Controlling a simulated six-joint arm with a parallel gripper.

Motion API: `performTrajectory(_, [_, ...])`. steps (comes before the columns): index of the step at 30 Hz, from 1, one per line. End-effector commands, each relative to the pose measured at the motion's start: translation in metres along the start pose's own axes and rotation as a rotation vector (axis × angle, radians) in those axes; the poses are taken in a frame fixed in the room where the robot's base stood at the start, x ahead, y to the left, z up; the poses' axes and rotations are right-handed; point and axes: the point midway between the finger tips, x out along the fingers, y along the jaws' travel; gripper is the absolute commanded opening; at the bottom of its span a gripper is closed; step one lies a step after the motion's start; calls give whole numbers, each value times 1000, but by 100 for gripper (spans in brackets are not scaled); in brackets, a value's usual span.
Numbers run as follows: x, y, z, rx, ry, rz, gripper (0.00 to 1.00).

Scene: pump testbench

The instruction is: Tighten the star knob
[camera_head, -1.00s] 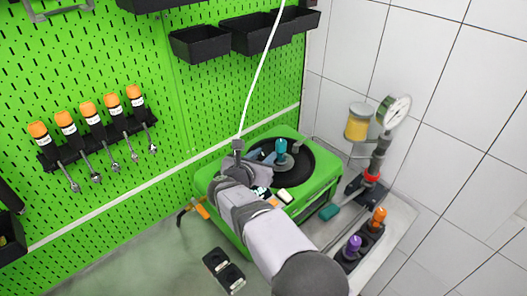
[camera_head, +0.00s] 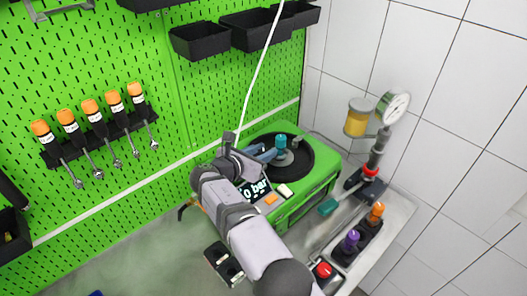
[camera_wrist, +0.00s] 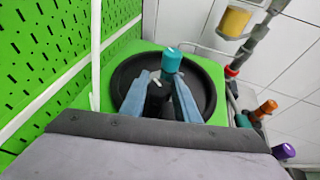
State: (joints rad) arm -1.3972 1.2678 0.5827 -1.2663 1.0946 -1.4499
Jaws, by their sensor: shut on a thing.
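The green test unit (camera_head: 318,192) has a round black recess (camera_head: 303,170) in its top. My gripper (camera_head: 265,153) is over this recess. In the wrist view my gripper (camera_wrist: 157,85) has its two blue fingers on either side of a dark knob-like piece (camera_wrist: 157,96), which I take for the star knob. Its shape is mostly hidden by the fingers, and I cannot make out the star outline. I cannot tell whether finger and cap touch.
A pressure gauge (camera_head: 397,107) and a yellow cup (camera_head: 358,121) stand right, above a teal handle (camera_head: 328,207). Purple (camera_head: 350,240) and orange (camera_head: 377,212) parts and a red button (camera_head: 323,270) are at front right. A display (camera_head: 253,188) reads about 0 bar. A white cable hangs nearby.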

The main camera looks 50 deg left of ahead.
Motion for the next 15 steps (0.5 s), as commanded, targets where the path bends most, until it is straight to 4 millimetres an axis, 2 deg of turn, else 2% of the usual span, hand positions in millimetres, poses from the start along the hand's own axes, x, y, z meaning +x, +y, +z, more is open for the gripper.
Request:
performTrajectory(1, [-1, 1, 4, 5, -5, 3, 6])
performTrajectory(2, [-1, 1, 4, 5, -5, 3, 33])
performTrajectory(3, [-1, 1, 4, 5, -4, 3, 42])
performTrajectory(4, [-1, 1, 4, 5, -4, 3, 47])
performTrajectory(15, [-2, 1, 0, 2, -1, 2, 47])
